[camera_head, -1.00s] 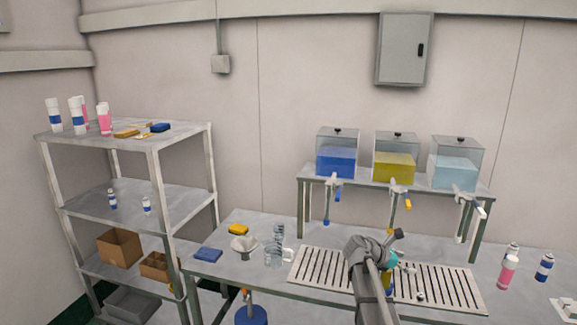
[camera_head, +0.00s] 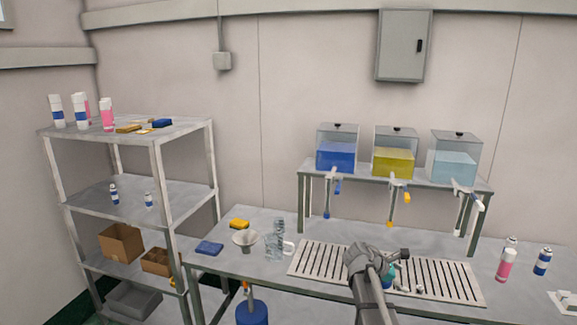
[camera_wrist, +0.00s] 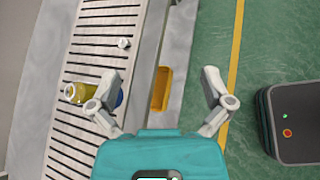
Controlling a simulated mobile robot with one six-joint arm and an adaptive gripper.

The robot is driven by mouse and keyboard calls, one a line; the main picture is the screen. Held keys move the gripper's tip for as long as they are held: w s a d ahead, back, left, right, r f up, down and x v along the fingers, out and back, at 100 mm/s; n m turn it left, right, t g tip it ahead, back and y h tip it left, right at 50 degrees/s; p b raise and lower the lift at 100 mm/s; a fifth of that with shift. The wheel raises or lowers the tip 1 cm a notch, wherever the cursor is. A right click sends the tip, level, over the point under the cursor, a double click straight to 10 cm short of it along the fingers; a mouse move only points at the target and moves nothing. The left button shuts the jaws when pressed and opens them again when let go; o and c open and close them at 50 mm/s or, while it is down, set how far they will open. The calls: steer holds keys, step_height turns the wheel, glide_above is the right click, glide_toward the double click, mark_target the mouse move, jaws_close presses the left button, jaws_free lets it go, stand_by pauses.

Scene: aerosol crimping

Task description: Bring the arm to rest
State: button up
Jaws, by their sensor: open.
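My gripper (camera_wrist: 162,85) is open, with its two fingers spread wide and nothing held between them. In the head view my arm reaches over the slatted drain grate (camera_head: 450,281), and the gripper's fingers are mostly hidden by the wrist. In the wrist view the grate (camera_wrist: 92,60) runs along the left. A small white piece (camera_wrist: 124,43) lies on the grate farther up.
An orange bar (camera_wrist: 160,88) shows below between the fingers. A dark box with a red button (camera_wrist: 290,125) stands at right, beyond green floor. The dispenser stand (camera_head: 308,200) is behind the grate. A pink bottle (camera_head: 505,266) and a blue-banded can (camera_head: 542,262) stand at right.

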steer(key=s+a+f+m+g+y+b, duration=0.1)
steer(key=s+a+f+m+y+b, duration=0.7)
steer(key=s+a+f+m, duration=0.8)
steer(key=s+a+f+y, duration=0.1)
steer(key=s+a+y, duration=0.1)
steer(key=y, duration=0.1)
